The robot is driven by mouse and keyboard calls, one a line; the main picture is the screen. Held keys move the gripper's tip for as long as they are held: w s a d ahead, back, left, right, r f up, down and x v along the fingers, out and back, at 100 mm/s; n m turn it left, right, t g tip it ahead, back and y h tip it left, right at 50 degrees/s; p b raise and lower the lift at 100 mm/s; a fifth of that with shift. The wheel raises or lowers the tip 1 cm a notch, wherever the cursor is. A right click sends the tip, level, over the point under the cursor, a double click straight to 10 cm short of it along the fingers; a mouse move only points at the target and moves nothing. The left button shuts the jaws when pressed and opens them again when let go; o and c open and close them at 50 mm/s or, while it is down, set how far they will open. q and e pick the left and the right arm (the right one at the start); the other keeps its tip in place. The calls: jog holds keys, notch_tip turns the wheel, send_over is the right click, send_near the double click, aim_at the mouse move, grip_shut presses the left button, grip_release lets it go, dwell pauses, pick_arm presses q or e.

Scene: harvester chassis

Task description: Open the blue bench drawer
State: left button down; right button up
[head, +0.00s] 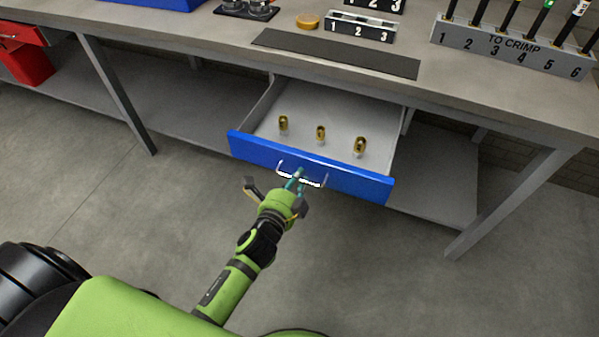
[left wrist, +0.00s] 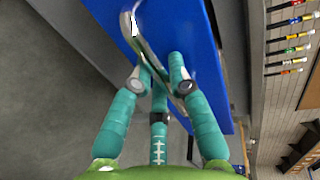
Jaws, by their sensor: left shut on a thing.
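The blue bench drawer (head: 345,178) is pulled out from under the workbench, and its grey inside shows in the head view. Several brass-coloured fittings (head: 320,133) stand on its floor. Its metal bar handle (head: 316,184) is on the blue front. My left gripper (head: 297,178) is shut on this handle. In the left wrist view the teal fingers (left wrist: 163,72) close around the handle (left wrist: 150,45) against the blue front (left wrist: 190,35). My right gripper is in neither view.
The grey workbench (head: 200,40) carries a dark mat (head: 335,54), a numbered block (head: 358,28) and a "TO CRIMP" rack (head: 505,48) with several tools. The concrete floor (head: 130,215) before the bench is clear.

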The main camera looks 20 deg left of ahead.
pick_arm(q)
jog(key=shift+s+a, duration=0.1)
jog(key=shift+s, duration=0.5)
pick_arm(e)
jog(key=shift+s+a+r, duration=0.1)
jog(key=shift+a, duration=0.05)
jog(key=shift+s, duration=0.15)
pick_arm(q)
jog(key=c, duration=1.2)
grip_release()
jog(key=shift+o, duration=0.2)
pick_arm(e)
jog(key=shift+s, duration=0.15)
pick_arm(q)
jog(key=v, duration=1.2)
